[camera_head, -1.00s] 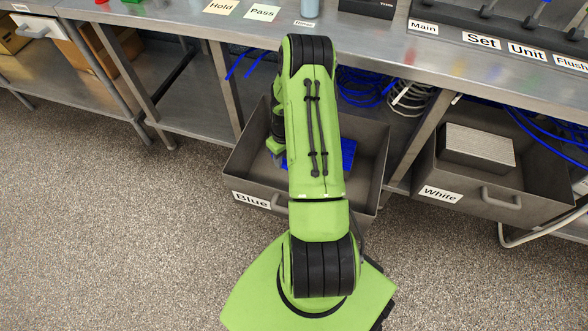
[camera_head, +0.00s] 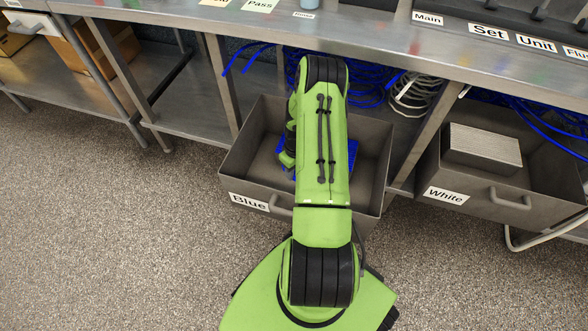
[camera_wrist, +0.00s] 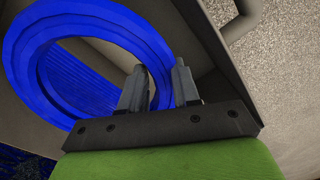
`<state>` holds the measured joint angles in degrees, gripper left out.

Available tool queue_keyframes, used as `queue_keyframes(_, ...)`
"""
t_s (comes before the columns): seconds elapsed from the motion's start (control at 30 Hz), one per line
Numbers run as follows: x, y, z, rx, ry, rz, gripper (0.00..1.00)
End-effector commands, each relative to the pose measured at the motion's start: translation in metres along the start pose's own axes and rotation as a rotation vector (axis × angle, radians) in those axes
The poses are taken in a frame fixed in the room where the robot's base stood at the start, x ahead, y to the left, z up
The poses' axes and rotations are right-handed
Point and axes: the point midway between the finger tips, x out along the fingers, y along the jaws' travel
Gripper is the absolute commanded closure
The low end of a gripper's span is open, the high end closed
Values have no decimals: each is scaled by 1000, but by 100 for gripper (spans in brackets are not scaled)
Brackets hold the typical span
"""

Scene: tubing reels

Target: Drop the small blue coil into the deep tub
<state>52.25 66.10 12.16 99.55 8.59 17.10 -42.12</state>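The blue coil (camera_wrist: 85,27) is a thick ring that fills the upper left of the wrist view. My gripper (camera_wrist: 160,75) has its two grey fingers on either side of the ring's right-hand band, and the band fills the gap between them. In the head view my arm hides most of the gripper and the coil. Some blue (camera_head: 352,147) shows to the right of the arm, inside the grey open-topped tub (camera_head: 375,180) labelled Blue. My gripper is low in that tub's left part. More blue (camera_wrist: 75,85) shows through the ring; I cannot tell what it is.
A second grey tub (camera_head: 555,200), labelled White, holds a grey block (camera_head: 482,148) at the right. A steel bench (camera_head: 380,45) runs above, with blue and white tubing (camera_head: 412,92) under it. The speckled floor (camera_head: 110,240) is clear at the left.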

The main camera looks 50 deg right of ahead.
Motion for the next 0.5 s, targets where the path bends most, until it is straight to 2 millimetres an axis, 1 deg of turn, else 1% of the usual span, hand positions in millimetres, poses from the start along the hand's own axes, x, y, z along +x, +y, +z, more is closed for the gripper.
queue_keyframes(0.03,-1,0,0,0,0,1,63)
queue_keyframes(0.1,-1,0,0,0,0,1,52)
queue_keyframes(0.2,-1,0,0,0,0,0,39)
queue_keyframes(0.43,-1,0,0,0,-1,0,39)
queue_keyframes(0.5,-5,0,0,0,0,1,39)
